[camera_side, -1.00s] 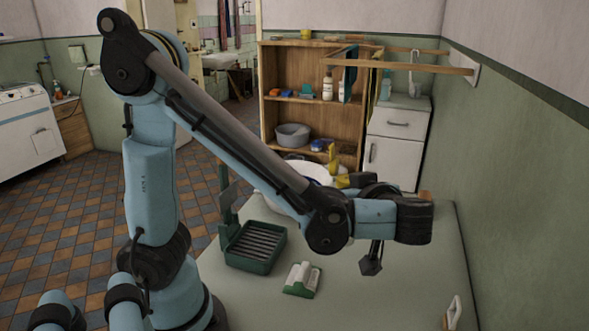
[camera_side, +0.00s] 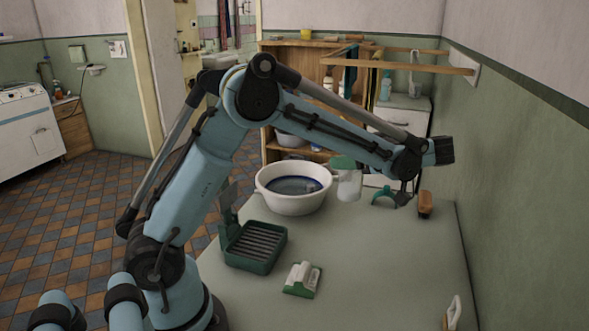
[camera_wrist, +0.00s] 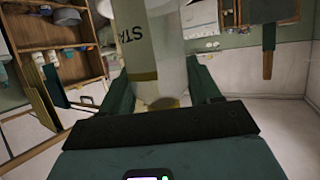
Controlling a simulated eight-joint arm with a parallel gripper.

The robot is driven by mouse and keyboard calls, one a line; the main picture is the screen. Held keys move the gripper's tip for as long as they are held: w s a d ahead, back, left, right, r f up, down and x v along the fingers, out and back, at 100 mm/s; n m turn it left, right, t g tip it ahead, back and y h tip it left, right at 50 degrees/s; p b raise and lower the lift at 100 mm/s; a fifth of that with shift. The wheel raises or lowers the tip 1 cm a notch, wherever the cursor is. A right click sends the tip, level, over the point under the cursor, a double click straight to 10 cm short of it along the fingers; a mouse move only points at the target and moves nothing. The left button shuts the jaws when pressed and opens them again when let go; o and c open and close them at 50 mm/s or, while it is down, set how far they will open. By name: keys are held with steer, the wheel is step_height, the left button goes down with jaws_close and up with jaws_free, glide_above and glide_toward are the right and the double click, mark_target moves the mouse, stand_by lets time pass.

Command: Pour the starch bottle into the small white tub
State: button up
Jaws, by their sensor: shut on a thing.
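The white tub (camera_side: 271,199) stands on the table in the side view, with blue liquid or a blue inside showing. The bottle's far end is out of that view.
A green tray with a ribbed bed (camera_side: 252,252) and a green-and-white item (camera_side: 302,279) sit at the front. Wooden rails (camera_side: 405,63) jut from the wall.

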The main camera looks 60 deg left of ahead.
steer(key=w+a+f+n+g+h, duration=0.1)
steer(key=a+n+g, duration=0.2)
steer(key=a, duration=0.7)
steer(key=shift+w+a+h, duration=0.15)
steer(key=shift+w+h, duration=0.05)
steer(key=shift+h, duration=0.2)
steer(key=shift+s+a, duration=0.1)
steer(key=shift+s+a+f+t+h, duration=0.35)
steer(key=shift+a+f+t+h, duration=0.35)
steer(key=shift+h, duration=0.75)
steer(key=shift+s+a+f+t+h, duration=0.5)
steer(key=shift+t+h, duration=0.45)
steer(key=shift+h, duration=0.55)
steer(key=shift+s+a+f+t+h, duration=0.3)
steer(key=shift+a+t+h, duration=0.45)
steer(key=shift+h, duration=0.7)
steer(key=shift+d+f+t, duration=0.1)
steer(key=shift+f+t, duration=0.1)
steer(key=shift+t, duration=0.1)
steer(key=shift+w+f+t+h, duration=0.1)
steer(key=shift+f+t+h, duration=0.4)
steer(key=shift+h, duration=0.4)
steer(key=shift+f+t+h, duration=0.3)
steer(key=shift+f+h, duration=0.5)
steer(key=shift+f, duration=0.45)
steer(key=shift+s+a+r+t+h, duration=0.3)
steer(key=shift+s+a+t+h, duration=0.1)
steer(key=shift+a+h, duration=0.25)
